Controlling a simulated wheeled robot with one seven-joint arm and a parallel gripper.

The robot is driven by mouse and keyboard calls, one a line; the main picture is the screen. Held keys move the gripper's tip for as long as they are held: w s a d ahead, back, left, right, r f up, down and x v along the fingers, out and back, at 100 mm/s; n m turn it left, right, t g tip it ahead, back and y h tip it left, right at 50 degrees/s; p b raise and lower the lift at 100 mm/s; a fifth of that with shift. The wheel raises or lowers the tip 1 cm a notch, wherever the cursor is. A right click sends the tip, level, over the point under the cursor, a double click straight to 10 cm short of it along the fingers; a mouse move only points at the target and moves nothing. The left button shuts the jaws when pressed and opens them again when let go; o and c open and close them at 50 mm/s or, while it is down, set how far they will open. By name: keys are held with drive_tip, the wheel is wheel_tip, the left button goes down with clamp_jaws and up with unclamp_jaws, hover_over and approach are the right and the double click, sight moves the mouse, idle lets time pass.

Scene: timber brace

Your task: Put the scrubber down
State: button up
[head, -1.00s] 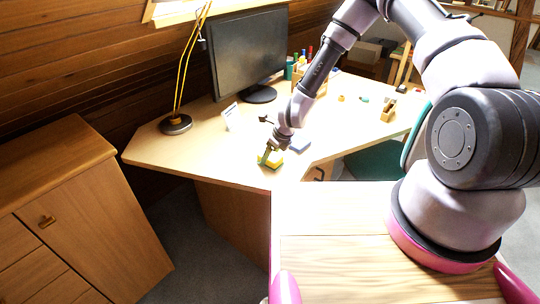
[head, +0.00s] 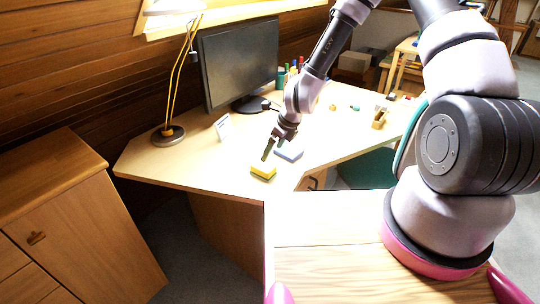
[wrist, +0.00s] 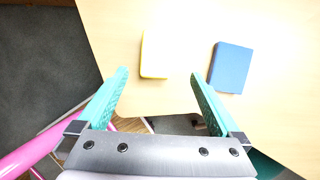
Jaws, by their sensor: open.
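The scrubber, a yellow block (head: 263,172), lies on the desk near its front edge. In the wrist view the scrubber (wrist: 155,54) shows a bright, washed-out top with yellow edges and lies flat just beyond the fingertips. My gripper (head: 268,153) is just above the scrubber in the head view. The gripper (wrist: 160,75) is open, with its two teal fingers spread wide and nothing between them.
A blue block (head: 289,152) lies close to the right of the scrubber; it also shows in the wrist view (wrist: 231,67). A monitor (head: 240,62), a desk lamp (head: 168,134) and a white card (head: 223,127) stand farther back. The desk (head: 195,170) is clear left of the scrubber.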

drive_tip(key=d+r+n+t, duration=0.1)
drive_tip(key=d+r+n, duration=0.3)
drive_tip(key=r, duration=0.6)
drive_tip(key=d+r+n+t, duration=0.1)
drive_tip(key=d+r+n, duration=0.3)
drive_tip(key=r, duration=0.5)
drive_tip(key=d+r+n, duration=0.3)
drive_tip(key=r+n, duration=0.1)
drive_tip(key=r, duration=0.6)
drive_tip(key=s+d+r+n+t, duration=0.1)
drive_tip(key=s+d+r+n, duration=0.3)
drive_tip(key=s+r, duration=0.4)
drive_tip(key=s+d+r+n+t+h, duration=0.1)
drive_tip(key=s+d+r+n, duration=0.4)
drive_tip(key=s+r, duration=0.3)
drive_tip(key=shift+s+d+r+h, duration=0.2)
drive_tip(key=shift+s+d+h, duration=0.1)
drive_tip(key=shift+s+d, duration=0.55)
drive_tip(key=shift+a+t, duration=0.1)
drive_tip(key=shift+t, duration=0.2)
